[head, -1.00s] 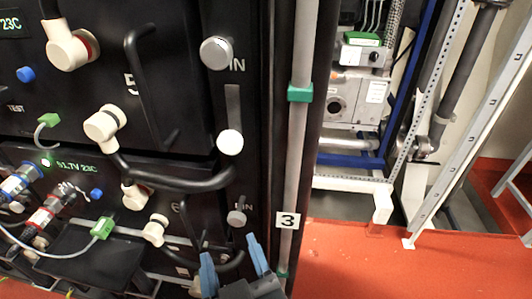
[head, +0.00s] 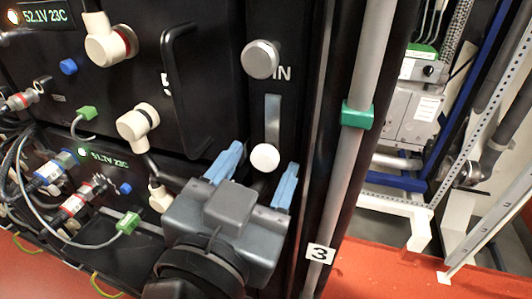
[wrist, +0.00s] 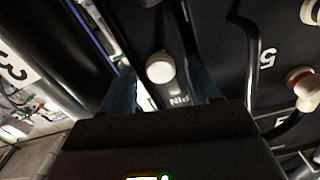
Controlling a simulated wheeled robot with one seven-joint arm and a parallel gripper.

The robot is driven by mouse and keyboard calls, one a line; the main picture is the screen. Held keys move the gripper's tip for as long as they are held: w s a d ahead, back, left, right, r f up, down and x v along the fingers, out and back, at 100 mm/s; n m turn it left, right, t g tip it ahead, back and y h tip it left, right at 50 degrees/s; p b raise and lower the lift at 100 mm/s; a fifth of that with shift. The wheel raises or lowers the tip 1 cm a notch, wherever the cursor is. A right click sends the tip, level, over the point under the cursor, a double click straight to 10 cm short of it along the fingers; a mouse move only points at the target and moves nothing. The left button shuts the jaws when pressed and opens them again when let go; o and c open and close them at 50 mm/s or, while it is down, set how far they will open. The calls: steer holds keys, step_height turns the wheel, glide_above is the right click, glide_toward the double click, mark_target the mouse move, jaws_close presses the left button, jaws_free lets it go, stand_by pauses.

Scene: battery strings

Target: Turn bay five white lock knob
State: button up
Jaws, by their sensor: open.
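The bay five white lock knob (head: 265,157) is a round white button-like knob at the lower end of a grey slot plate (head: 272,118), right of the bay's black handle. In the wrist view the white knob (wrist: 160,67) shows between the blue fingers. My gripper (head: 264,160) is open and empty, with one blue finger on each side of the knob in the picture. I cannot tell how much depth separates the fingertips from the panel. The gripper body hides the area below the knob.
A silver knob (head: 261,59) beside the IN label sits above the slot. The black handle (head: 180,85) and a cream connector (head: 138,123) are to the left. A grey vertical pipe with a green clamp (head: 357,115) stands to the right.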

mark_target(268, 135)
steer(key=shift+x, duration=1.2)
steer(key=c, duration=1)
